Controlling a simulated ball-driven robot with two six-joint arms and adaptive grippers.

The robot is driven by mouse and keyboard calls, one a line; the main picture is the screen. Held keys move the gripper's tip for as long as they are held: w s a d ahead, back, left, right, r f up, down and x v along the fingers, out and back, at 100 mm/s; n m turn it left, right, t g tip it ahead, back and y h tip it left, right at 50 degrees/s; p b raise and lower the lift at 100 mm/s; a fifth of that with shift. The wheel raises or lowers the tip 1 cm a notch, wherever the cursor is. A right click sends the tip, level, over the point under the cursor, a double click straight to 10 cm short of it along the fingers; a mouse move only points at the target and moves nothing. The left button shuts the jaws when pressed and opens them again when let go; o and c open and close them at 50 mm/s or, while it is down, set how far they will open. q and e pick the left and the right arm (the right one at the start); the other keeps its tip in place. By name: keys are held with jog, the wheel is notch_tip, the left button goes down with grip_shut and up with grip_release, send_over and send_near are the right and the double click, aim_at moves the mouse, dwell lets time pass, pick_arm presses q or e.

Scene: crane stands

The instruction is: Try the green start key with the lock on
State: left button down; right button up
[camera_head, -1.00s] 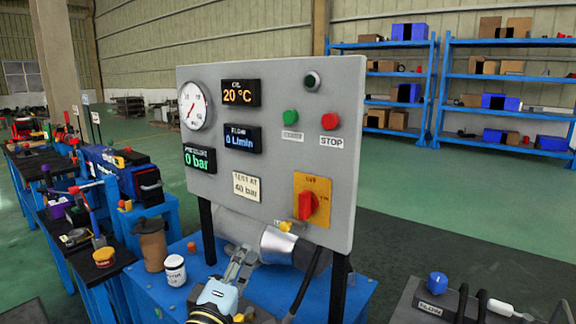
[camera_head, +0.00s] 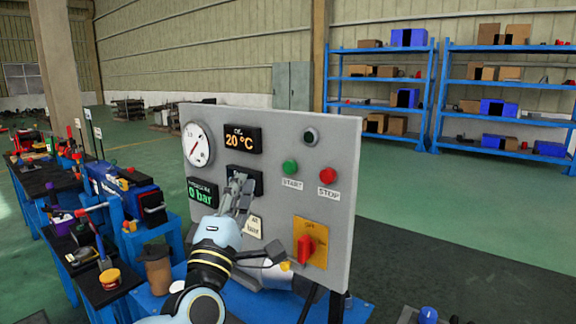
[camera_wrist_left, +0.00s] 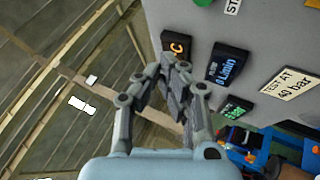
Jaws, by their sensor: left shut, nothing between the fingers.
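The green start key (camera_head: 290,167) sits on the grey control panel (camera_head: 345,130), above a START label, with the red stop key (camera_head: 327,175) to its right. An orange plate (camera_head: 318,232) carries a red rotary switch (camera_head: 305,249). A small yellow piece (camera_head: 285,266) is beside its lower left; whether it is the lock, I cannot tell. My left gripper (camera_head: 238,180) is shut and empty in front of the panel, left of and a little below the green key. It hides most of the flow display (camera_wrist_left: 228,66). In the wrist view the gripper (camera_wrist_left: 176,68) shows its fingers together.
A dial gauge (camera_head: 198,145), an oil display (camera_head: 243,139) and a pressure display (camera_head: 202,192) fill the panel's left. A blue table (camera_head: 155,306) stands below. A bench with tools (camera_head: 75,245) is at left. Blue shelves (camera_head: 380,52) stand far behind.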

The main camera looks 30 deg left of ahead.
aim_at(290, 167)
pick_arm(q)
jog(key=w+b, duration=0.2)
jog(key=w, duration=0.6)
jog(key=shift+w+d+b, duration=0.35)
jog(key=shift+w, duration=0.05)
dwell(1.2)
jog(key=shift+w, duration=0.4)
jog(key=shift+w+b, duration=0.4)
jog(key=shift+w, duration=0.1)
dwell(0.6)
jog(key=shift+s, duration=0.15)
jog(key=shift+s+p, duration=0.4)
jog(key=shift+s, duration=0.4)
